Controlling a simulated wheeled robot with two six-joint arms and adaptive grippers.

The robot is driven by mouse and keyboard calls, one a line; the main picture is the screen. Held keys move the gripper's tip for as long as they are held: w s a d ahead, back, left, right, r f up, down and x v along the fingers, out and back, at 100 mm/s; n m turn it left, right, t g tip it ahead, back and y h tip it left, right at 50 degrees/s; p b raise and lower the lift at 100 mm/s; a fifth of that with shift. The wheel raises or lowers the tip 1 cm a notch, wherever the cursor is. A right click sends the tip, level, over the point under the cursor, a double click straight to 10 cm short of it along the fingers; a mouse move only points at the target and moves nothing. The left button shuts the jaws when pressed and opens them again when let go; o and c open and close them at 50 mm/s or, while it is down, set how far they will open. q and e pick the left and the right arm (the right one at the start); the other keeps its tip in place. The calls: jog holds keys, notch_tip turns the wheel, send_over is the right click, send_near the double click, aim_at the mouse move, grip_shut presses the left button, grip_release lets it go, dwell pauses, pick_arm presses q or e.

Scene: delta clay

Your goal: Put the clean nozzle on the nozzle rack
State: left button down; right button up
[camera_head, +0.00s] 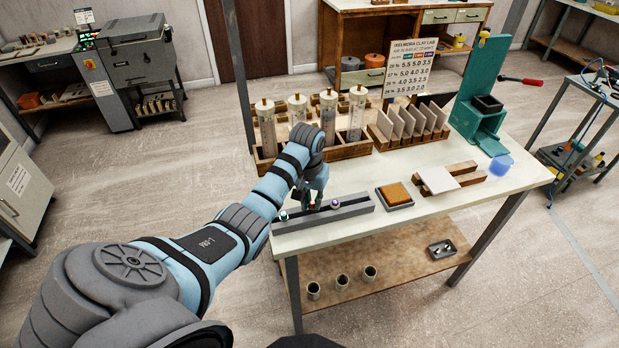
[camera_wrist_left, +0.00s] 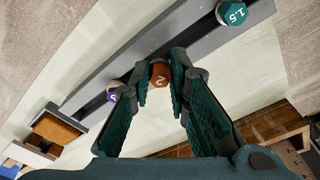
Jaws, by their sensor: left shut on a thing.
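The nozzle rack is a long grey bar (camera_head: 357,206) with a dark slot, lying along the table's front edge; it also crosses the left wrist view (camera_wrist_left: 165,40). A teal nozzle marked 1.5 (camera_wrist_left: 232,12) and a purple nozzle (camera_wrist_left: 113,94) sit on it, and they show in the head view as teal (camera_head: 284,215) and purple (camera_head: 335,204). My left gripper (camera_head: 312,206) is shut on an orange-brown nozzle marked 2 (camera_wrist_left: 160,74), between the other two and over or at the rack. I cannot tell whether this nozzle touches the rack. My right gripper is out of view.
Behind the arm stands a wooden rack with several clear cylinders (camera_head: 327,115). Upright tiles in a holder (camera_head: 412,122), a tray with a brown slab (camera_head: 395,195), a white slab (camera_head: 438,179) and a green press (camera_head: 482,95) stand to the right. Bare tabletop (camera_head: 395,163) lies between.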

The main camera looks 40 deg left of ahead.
pick_arm(q)
jog(key=shift+s+f, duration=0.1)
jog(key=shift+f, duration=0.4)
jog(key=shift+s, duration=0.25)
jog(key=shift+s+a, duration=0.15)
jog(key=shift+s, duration=0.2)
jog(key=shift+f, duration=0.1)
jog(key=shift+w, duration=0.35)
jog(key=shift+s+p, duration=0.2)
jog(key=shift+p, duration=0.25)
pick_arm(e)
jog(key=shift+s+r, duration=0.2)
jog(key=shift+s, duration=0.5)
pick_arm(q)
jog(key=shift+f, duration=0.1)
